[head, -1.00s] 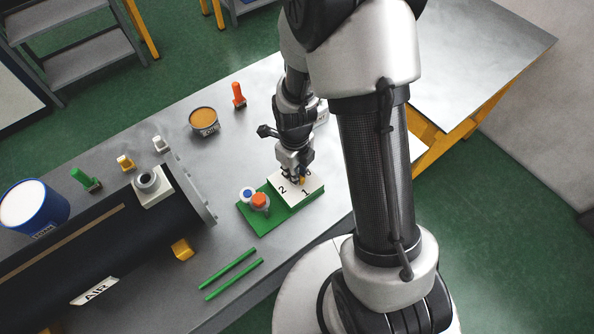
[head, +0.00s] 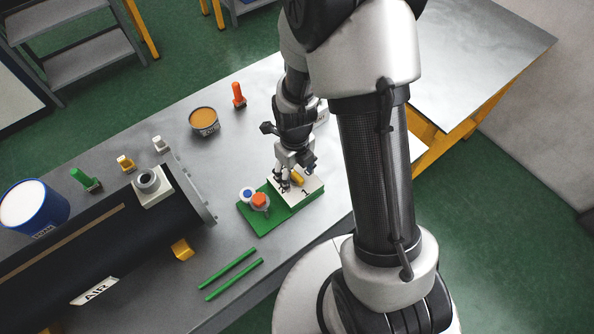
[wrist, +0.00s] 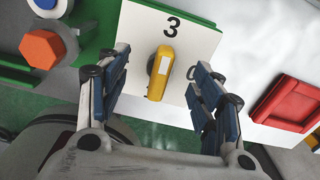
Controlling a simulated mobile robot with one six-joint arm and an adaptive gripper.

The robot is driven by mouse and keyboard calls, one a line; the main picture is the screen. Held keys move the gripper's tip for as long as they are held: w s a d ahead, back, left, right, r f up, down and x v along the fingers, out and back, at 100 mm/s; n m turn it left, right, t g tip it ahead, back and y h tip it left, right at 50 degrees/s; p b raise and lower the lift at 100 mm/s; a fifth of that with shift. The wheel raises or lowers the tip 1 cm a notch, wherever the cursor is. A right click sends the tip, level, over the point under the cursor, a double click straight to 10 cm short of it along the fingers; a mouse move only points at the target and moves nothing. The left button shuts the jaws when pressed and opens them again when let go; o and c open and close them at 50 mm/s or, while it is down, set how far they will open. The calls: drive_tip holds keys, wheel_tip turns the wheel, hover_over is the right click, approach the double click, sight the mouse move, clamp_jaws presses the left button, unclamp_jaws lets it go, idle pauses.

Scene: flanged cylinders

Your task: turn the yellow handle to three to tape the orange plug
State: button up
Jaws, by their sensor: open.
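The yellow handle (wrist: 161,73) is on a white numbered plate (wrist: 203,42), in the wrist view. Its long axis runs nearly up and down, with its upper end just below the printed 3. My gripper (wrist: 160,98) is open, with its blue-padded fingers apart on both sides of the handle and a gap at each side. In the head view the handle (head: 298,179) shows under my gripper (head: 297,174); the plate's 1 is visible near it. A slim orange plug (head: 238,97) stands at the table's back edge.
An orange hexagonal piece (head: 260,200) and a blue-topped white one sit on the green base (head: 272,220) beside the plate. A large black AIR cylinder (head: 90,245) lies left. Two green rods (head: 228,270) lie in front. A red tray (wrist: 288,102) is at right in the wrist view.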

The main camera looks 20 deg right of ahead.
drive_tip(key=shift+o, duration=0.3)
drive_tip(key=shift+r, duration=0.1)
drive_tip(key=shift+r+p, duration=2.3)
drive_tip(key=shift+r, duration=0.6)
drive_tip(key=shift+r, duration=0.2)
wheel_tip(320, 180, up, 6)
drive_tip(key=n+t+b, duration=0.1)
drive_tip(key=n+b, duration=0.1)
drive_tip(key=n, duration=0.4)
wheel_tip(320, 180, up, 7)
drive_tip(key=n+t+b, duration=0.1)
drive_tip(key=n+b, duration=0.1)
drive_tip(key=n, duration=0.6)
hover_over(295, 174)
drive_tip(key=s, duration=0.3)
drive_tip(key=s+r+n+t+b, duration=0.2)
drive_tip(key=s+r+n, duration=0.5)
drive_tip(key=s+n, duration=0.5)
drive_tip(key=shift+n+t+b, duration=0.3)
drive_tip(key=shift+n+b, duration=0.3)
drive_tip(key=shift+n, duration=2.2)
